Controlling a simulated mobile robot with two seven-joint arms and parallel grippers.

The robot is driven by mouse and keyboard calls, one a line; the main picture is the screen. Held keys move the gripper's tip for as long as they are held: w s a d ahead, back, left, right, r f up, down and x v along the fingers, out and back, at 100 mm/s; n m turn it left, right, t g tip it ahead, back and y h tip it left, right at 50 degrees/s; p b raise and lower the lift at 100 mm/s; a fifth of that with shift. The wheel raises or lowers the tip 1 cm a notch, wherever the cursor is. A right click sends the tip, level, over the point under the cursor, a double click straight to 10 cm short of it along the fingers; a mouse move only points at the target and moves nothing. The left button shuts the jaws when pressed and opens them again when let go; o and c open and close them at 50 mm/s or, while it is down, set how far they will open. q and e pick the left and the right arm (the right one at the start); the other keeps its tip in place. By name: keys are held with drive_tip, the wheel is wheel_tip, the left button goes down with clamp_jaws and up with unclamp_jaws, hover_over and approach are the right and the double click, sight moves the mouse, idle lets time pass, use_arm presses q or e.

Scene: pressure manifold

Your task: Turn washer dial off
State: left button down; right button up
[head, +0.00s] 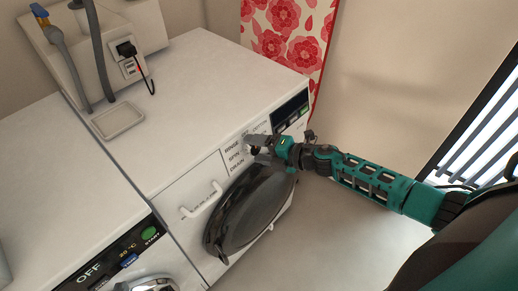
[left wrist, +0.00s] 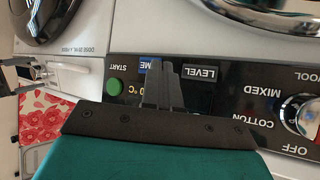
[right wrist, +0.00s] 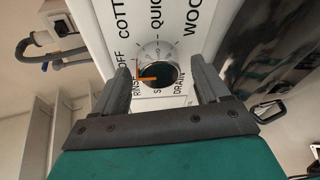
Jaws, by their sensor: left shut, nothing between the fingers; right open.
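The pointer points left, between the OFF and RINSE labels. My right gripper (right wrist: 160,82) is open, with one finger on each side of the dial; I cannot tell whether they touch it. In the head view the right gripper (head: 262,147) mostly hides the dial. My left gripper (left wrist: 165,85) is shut and empty in front of another machine's black and white panel. That panel's silver dial (left wrist: 309,118) is partly cut off at the right edge.
The second machine's green START button (head: 150,233) shows at lower left. A wall socket with a plug (head: 128,50) is behind.

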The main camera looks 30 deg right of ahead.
drive_tip(key=v, duration=1.3)
idle(0.4)
